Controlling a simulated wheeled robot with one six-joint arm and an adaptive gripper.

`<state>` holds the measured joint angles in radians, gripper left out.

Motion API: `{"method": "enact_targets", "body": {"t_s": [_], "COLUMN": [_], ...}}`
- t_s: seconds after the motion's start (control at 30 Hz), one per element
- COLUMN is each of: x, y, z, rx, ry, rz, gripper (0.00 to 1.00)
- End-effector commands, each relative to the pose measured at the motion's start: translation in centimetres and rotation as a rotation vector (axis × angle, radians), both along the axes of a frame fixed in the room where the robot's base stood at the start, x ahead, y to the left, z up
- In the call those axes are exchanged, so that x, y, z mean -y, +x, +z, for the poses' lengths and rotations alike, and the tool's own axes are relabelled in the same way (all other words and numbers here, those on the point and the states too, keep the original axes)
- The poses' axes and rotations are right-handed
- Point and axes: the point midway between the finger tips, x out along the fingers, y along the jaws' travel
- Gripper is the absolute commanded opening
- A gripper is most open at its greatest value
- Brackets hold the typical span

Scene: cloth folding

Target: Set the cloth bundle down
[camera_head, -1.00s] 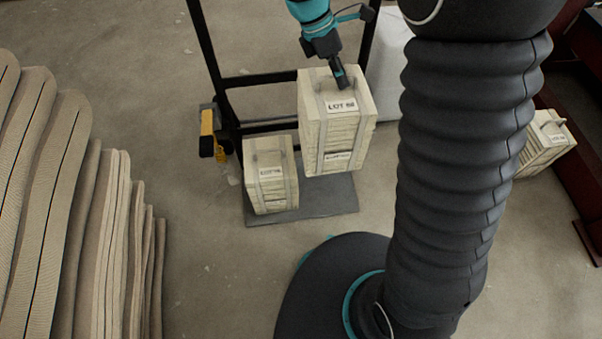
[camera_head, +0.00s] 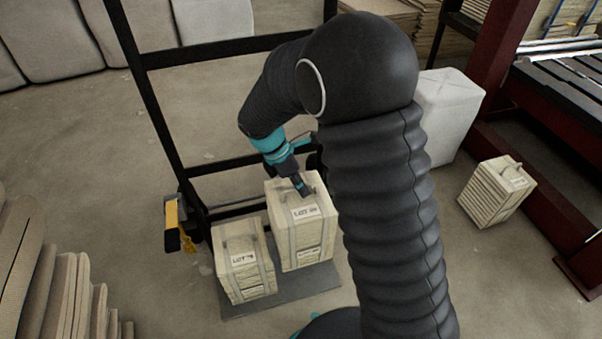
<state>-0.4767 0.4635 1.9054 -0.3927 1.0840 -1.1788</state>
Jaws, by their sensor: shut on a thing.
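A cream cloth bundle (camera_head: 300,221), strapped and labelled with a lot number, is upright under my gripper (camera_head: 303,190). My gripper is shut on the handle at its top. The bundle is over the right part of a flat grey plate (camera_head: 325,283), beside a second strapped bundle (camera_head: 243,262) on the left part. I cannot tell whether the held bundle's underside touches the plate. My arm hides some of the area to its right.
A black upright frame (camera_head: 143,105) rises behind the plate, with a yellow and black device (camera_head: 177,224) at its left. Another bundle (camera_head: 496,193) is on the floor at right, near a white block (camera_head: 448,110). Stacked boards (camera_head: 60,295) stand at lower left.

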Motion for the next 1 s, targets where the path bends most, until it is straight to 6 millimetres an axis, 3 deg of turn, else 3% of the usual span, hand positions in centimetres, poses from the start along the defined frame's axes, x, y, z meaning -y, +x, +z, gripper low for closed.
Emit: {"method": "enact_targets", "body": {"t_s": [0.5, 1.0], "x": [0.0, 0.0], "y": [0.0, 0.0], "z": [-9.5, -13.0], "rx": [-0.001, 0.000], "ry": [-0.002, -0.001], "rz": [0.001, 0.000], "gripper": [0.00, 0.00]}}
